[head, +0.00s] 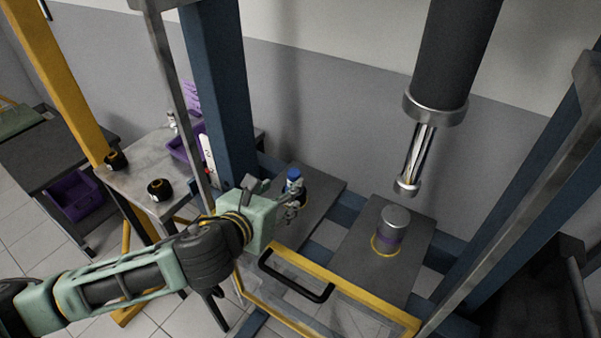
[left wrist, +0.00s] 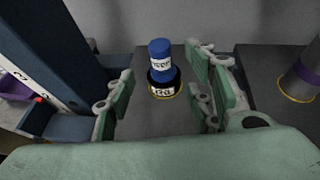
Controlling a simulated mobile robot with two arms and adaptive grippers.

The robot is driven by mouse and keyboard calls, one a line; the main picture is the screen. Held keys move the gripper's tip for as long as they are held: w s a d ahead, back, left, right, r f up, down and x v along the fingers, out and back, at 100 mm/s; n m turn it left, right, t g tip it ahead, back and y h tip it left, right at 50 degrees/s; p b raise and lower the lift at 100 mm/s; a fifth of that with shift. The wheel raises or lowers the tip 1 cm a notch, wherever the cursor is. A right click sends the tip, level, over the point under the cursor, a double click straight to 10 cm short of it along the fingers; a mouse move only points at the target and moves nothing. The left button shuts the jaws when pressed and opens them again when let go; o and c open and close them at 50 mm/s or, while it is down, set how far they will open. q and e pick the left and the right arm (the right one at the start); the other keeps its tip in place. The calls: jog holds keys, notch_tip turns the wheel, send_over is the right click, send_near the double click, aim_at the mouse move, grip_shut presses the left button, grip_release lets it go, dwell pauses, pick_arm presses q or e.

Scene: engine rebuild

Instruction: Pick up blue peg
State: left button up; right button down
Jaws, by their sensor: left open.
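The blue peg (head: 293,174) stands upright on a grey plate of the press; its blue top shows in the head view, and its lower part is partly hidden by my gripper. In the left wrist view the blue peg (left wrist: 160,58) has a white label and sits in a black base (left wrist: 163,82) with a yellow ring around its foot. My left gripper (head: 292,200) is open at the peg. In the left wrist view its fingers (left wrist: 160,95) are spread to the left and right of the peg, with gaps on both sides. My right gripper is not in view.
A metal cylinder with a purple band (head: 393,228) stands on the right plate under the press ram (head: 420,150). A blue post (head: 222,90) and a yellow frame with a black handle (head: 300,278) flank my arm. A side table (head: 150,185) holds black parts and purple bins.

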aim_at(290, 181)
pick_arm(q)
jog(key=shift+w+d+f, duration=0.1)
jog(key=shift+w+d, duration=0.05)
jog(key=shift+w, duration=0.15)
jog(key=shift+w+d+p, duration=0.1)
jog(key=shift+w+p, duration=0.1)
jog(key=shift+p, duration=0.1)
jog(key=p+x, duration=0.1)
jog(key=x, duration=0.2)
jog(key=shift+w+d, duration=0.1)
jog(key=shift+w, duration=0.3)
jog(key=shift+w+d+f, duration=0.15)
jog(key=shift+w, duration=0.3)
jog(key=c, duration=1.1)
grip_shut()
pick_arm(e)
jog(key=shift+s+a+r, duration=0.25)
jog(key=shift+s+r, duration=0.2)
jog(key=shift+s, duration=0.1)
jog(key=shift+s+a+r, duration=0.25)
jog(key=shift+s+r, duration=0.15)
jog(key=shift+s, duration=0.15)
